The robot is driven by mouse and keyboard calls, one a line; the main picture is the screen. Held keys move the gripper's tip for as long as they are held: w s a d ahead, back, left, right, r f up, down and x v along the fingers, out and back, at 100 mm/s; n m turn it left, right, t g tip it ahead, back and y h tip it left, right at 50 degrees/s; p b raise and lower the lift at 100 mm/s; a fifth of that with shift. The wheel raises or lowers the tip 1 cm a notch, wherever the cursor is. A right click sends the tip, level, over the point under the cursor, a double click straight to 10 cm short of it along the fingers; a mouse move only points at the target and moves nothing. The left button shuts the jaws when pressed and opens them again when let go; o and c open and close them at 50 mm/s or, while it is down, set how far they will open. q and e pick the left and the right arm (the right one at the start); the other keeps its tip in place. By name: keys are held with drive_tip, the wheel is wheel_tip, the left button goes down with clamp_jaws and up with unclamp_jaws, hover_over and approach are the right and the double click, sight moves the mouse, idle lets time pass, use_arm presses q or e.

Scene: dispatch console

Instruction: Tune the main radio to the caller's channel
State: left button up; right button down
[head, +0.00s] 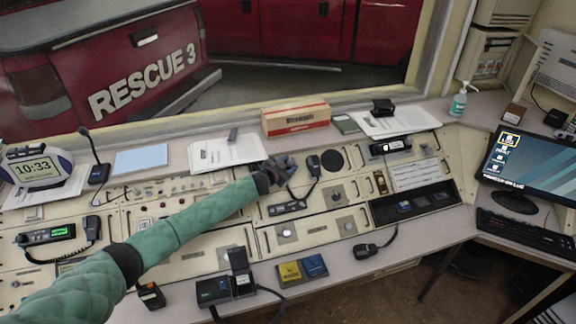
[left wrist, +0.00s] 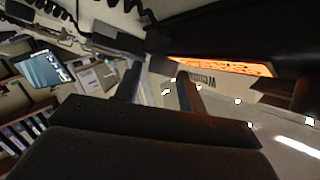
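My left gripper (head: 285,170) reaches across the console from the left and hovers over its middle, near a black hand microphone (head: 314,165). In the left wrist view its two fingers (left wrist: 158,88) stand apart with nothing seen between them. Another radio (head: 47,235) with a green display and a coiled-cord microphone is at the far left. Which one is the main radio I cannot tell. An orange lit strip (left wrist: 220,66) shows in the left wrist view. My right gripper is not in view.
A clock (head: 38,167) reading 10:33 and a gooseneck microphone (head: 98,172) stand at the left. Papers (head: 225,153) and an orange-white box (head: 296,119) lie behind the gripper. A monitor (head: 530,168) and keyboard (head: 520,232) are at the right. A black handset (head: 366,250) lies at the front edge.

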use_arm(q)
drive_tip(key=shift+a, duration=0.1)
drive_tip(key=shift+s+a+b, duration=0.3)
drive_tip(key=shift+s+a, duration=0.05)
drive_tip(key=b+v, duration=0.2)
drive_tip(key=v, duration=0.4)
drive_tip(key=shift+s+r+b, duration=0.2)
drive_tip(key=shift+s+b, duration=0.15)
drive_tip(key=shift+b, duration=0.05)
